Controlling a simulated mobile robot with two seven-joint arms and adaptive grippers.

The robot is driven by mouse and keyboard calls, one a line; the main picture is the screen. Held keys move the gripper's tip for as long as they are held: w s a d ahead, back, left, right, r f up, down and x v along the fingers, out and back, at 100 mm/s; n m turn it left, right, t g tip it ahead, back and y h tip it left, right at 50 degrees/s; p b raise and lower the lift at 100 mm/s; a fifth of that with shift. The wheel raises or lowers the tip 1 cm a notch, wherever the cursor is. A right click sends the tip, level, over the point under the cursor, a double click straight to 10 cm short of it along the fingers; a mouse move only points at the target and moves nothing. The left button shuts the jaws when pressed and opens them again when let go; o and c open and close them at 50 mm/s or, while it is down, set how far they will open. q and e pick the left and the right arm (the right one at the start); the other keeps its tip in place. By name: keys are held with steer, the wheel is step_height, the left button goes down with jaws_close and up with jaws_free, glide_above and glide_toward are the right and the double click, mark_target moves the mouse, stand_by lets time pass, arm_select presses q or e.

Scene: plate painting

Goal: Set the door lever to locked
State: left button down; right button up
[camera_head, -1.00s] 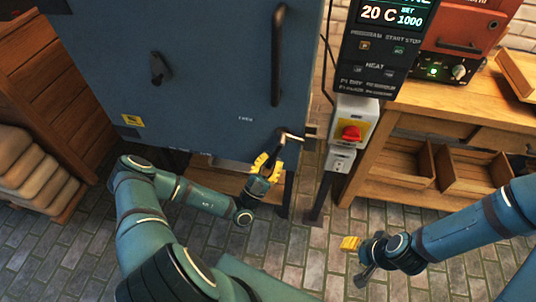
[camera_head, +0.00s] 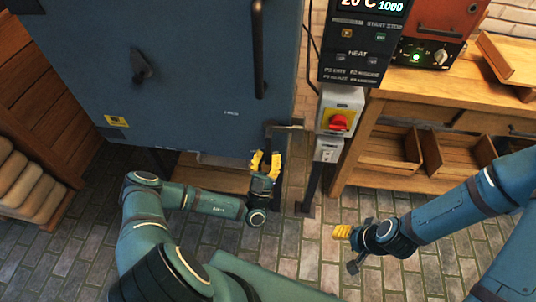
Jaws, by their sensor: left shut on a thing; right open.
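The blue-grey kiln door (camera_head: 190,80) fills the upper left of the head view. The door lever (camera_head: 287,125) is at its lower right edge. A short bar reaches right toward the frame, and a dark part runs down to my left gripper. My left gripper (camera_head: 265,158) has yellow fingers pointing up and is shut on the lever; its fingers hide part of it. Small pale lettering (camera_head: 231,113) sits left of the lever, too small to read surely. My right gripper (camera_head: 342,232) is open and empty, over the brick floor at the lower right.
A long dark vertical handle (camera_head: 259,50) and a small dark knob (camera_head: 140,65) stand out from the door. A control panel (camera_head: 358,45) and a red-knobbed switch box (camera_head: 339,110) are right of it. A wooden workbench (camera_head: 450,95) stands further right.

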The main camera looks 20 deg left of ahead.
arm_select(q)
steer(key=shift+r, duration=0.1)
steer(key=c, duration=0.9)
jaws_free()
steer(key=shift+d, duration=0.1)
steer(key=shift+o, duration=0.2)
steer(key=v, duration=1.2)
